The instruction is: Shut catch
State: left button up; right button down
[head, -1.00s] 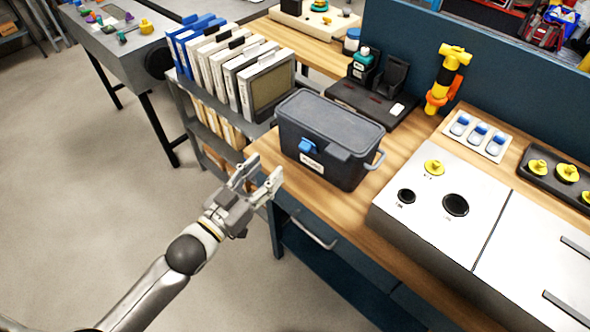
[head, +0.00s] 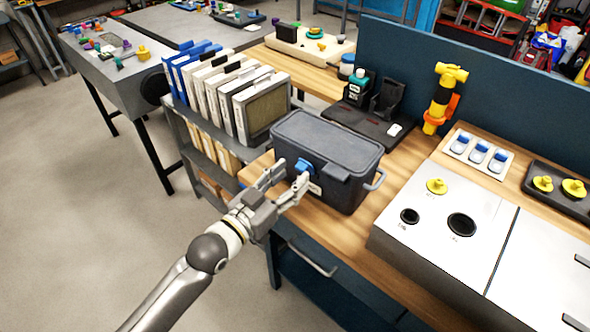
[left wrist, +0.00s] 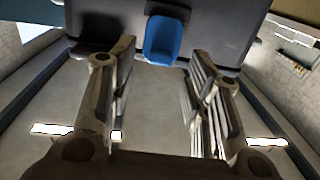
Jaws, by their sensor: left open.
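A dark grey lidded box (head: 335,141) stands on the wooden bench, its lid down on the body. A blue catch (head: 302,166) is on its front face, above a white label that my gripper partly covers. My left gripper (head: 287,182) is open and empty in front of the box, with its fingers pointing at the catch. In the left wrist view the blue catch (left wrist: 163,40) shows beyond and between the two open fingers (left wrist: 165,70). I cannot tell whether the catch is fully closed. My right gripper is not in view.
A shelf of white and blue binders (head: 222,88) stands left of the box. A grey metal panel unit (head: 445,225) with yellow knobs is at the right. A black tray with a dark holder (head: 386,100) is behind the box. Open floor lies at the left.

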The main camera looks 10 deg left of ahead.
aim_at(304, 170)
pick_arm(q)
jog(key=shift+x, duration=1.3)
jog(key=shift+a, duration=0.1)
jog(key=shift+c, duration=0.4)
